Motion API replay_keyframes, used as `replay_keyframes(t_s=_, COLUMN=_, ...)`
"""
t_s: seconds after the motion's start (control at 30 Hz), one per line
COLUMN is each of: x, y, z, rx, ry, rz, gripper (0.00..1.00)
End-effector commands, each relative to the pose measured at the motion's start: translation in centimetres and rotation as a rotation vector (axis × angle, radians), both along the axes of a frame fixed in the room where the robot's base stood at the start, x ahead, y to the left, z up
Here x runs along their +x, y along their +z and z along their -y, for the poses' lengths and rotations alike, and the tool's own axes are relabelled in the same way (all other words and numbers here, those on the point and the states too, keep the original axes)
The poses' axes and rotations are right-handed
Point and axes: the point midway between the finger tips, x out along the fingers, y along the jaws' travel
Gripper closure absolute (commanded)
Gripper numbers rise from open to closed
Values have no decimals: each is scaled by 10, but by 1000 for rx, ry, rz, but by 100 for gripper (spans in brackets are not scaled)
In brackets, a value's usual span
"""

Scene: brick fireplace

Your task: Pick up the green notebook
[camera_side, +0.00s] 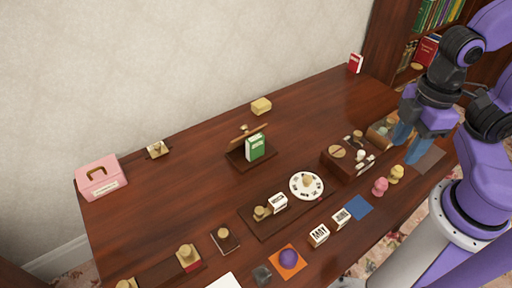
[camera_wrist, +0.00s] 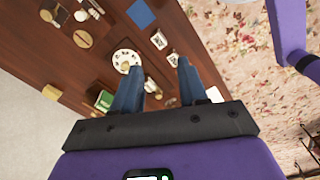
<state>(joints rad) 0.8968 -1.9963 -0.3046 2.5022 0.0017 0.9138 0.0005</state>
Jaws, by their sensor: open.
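The green notebook (camera_side: 255,146) stands upright in a small dark wooden holder (camera_side: 238,158) near the middle of the table in the side view. It also shows in the wrist view (camera_wrist: 104,100), small, left of my gripper's left finger. My gripper (camera_side: 410,142) is at the right end of the table, above its surface and well to the right of the notebook. In the wrist view my gripper (camera_wrist: 160,66) has its two blue fingers apart with nothing held between them.
A wooden box (camera_side: 345,162) with items on top stands between the notebook and my gripper. A round white dial plate (camera_side: 298,190), white blocks and a dark tray lie in front of the notebook. A pink case (camera_side: 100,181) stands far left.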

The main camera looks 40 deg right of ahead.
Motion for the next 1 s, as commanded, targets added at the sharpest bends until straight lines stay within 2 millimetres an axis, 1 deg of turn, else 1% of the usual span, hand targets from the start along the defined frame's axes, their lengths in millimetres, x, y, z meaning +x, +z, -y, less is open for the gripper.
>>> replay_keyframes(t_s=0.37, x=0, y=0, z=0, rx=0, ry=0, rz=0, gripper=57)
replay_keyframes(t_s=0.4, x=0, y=0, z=0, rx=0, ry=0, rz=0, gripper=44)
replay_keyframes(t_s=0.47, x=0, y=0, z=0, rx=0, ry=0, rz=0, gripper=25)
replay_keyframes(t_s=0.5, x=0, y=0, z=0, rx=0, ry=0, rz=0, gripper=12)
replay_keyframes(t_s=0.53, x=0, y=0, z=0, rx=0, ry=0, rz=0, gripper=8)
replay_keyframes(t_s=0.83, x=0, y=-1, z=-2, rx=5, ry=-5, rz=-2, gripper=8)
replay_keyframes(t_s=0.93, x=3, y=-8, z=-15, rx=30, ry=-30, rz=-15, gripper=8)
replay_keyframes(t_s=1.0, x=6, y=-18, z=-33, rx=66, ry=-68, rz=-28, gripper=8)
